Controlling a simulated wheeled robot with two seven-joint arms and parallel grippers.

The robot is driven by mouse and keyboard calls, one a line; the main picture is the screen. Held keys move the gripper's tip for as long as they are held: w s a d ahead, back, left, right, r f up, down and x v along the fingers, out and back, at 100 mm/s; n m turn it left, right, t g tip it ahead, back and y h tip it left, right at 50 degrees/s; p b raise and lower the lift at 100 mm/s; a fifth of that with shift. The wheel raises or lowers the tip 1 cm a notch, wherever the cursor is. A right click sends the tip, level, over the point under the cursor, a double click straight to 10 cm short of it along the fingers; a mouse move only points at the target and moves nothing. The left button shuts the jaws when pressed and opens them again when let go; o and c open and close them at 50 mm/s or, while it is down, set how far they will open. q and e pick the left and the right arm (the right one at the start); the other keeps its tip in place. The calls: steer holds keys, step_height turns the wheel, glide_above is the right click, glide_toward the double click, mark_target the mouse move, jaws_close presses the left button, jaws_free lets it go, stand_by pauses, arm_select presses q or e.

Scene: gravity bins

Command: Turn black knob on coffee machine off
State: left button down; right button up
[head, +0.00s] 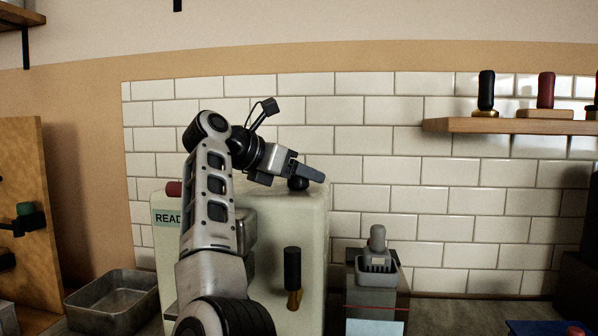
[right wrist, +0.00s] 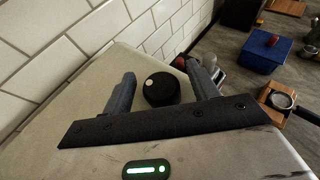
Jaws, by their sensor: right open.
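The cream coffee machine (head: 312,225) stands against the tiled wall, partly hidden by my right arm. Its round black knob (right wrist: 161,89) sits on the top surface and has a white dot on its upper left. In the head view the knob (head: 298,184) shows just under my fingers. My right gripper (head: 310,172) is open above the machine top. In the right wrist view its two fingers (right wrist: 160,72) lie on either side of the knob, with a visible gap on each side. My left gripper is not in view.
A red-topped part (head: 174,188) and a "READ" sign (head: 167,218) are at the machine's left. A black handle (head: 292,268) projects at its front. A metal tray (head: 112,300) stands left, a grey device (head: 377,265) right. A wooden shelf (head: 510,125) hangs at upper right.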

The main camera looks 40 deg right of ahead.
steer(key=c, duration=1)
